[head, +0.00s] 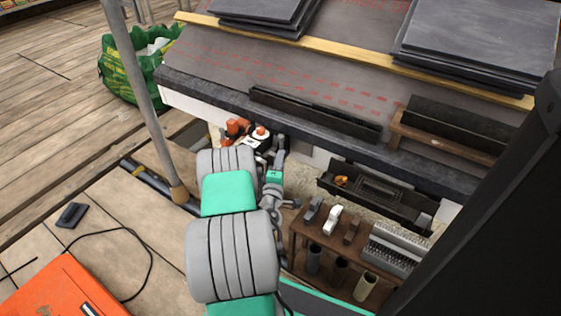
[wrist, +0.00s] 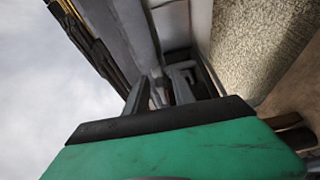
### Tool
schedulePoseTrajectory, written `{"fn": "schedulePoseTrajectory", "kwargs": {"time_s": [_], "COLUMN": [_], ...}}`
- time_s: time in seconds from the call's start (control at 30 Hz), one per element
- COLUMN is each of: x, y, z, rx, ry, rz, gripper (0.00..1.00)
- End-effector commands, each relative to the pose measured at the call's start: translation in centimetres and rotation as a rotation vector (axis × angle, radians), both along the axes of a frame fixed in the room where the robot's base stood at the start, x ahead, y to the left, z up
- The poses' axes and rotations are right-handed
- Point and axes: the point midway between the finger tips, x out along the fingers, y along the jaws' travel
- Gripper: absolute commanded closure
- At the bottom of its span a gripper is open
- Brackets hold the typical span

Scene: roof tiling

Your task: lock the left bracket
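My gripper (wrist: 160,92) reaches up under the roof edge in the wrist view. Its two fingers are apart, with a gap between them. A small grey piece (wrist: 156,100), perhaps the left bracket, shows between or just beyond the fingertips; I cannot tell whether they touch it. In the head view my arm reaches to the eave, and my green and grey hand (head: 274,178) is just below the roof edge. The fingertips and any bracket there are not clear in that view.
A black trough (head: 345,193) with a small orange item lies below the eave at right. A wooden bench (head: 300,238) holds several tools. A scaffold pole (head: 140,75) stands left of my arm. Slate stacks (head: 480,45) lie on the roof. An orange case (head: 62,290) is at lower left.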

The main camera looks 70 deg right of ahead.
Motion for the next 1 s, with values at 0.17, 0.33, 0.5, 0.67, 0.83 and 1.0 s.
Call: {"fn": "schedulePoseTrajectory", "kwargs": {"time_s": [0.17, 0.33, 0.5, 0.67, 0.83, 1.0], "x": [0.0, 0.0, -0.5, -1.1, -1.7, -1.8], "y": [0.0, 0.3, 2.5, 5.4, 7.3, 7.6], "z": [0.0, 0.1, 0.1, 0.0, 0.0, 0.0], "rx": [-0.001, -0.001, 0.0, -0.002, -0.001, -0.001], "ry": [0.0, 0.002, 0.004, 0.003, 0.001, 0.0], "rz": [0.001, 0.001, 0.003, 0.004, 0.002, 0.0], "gripper": [0.65, 0.65, 0.65, 0.65, 0.65, 0.65]}}
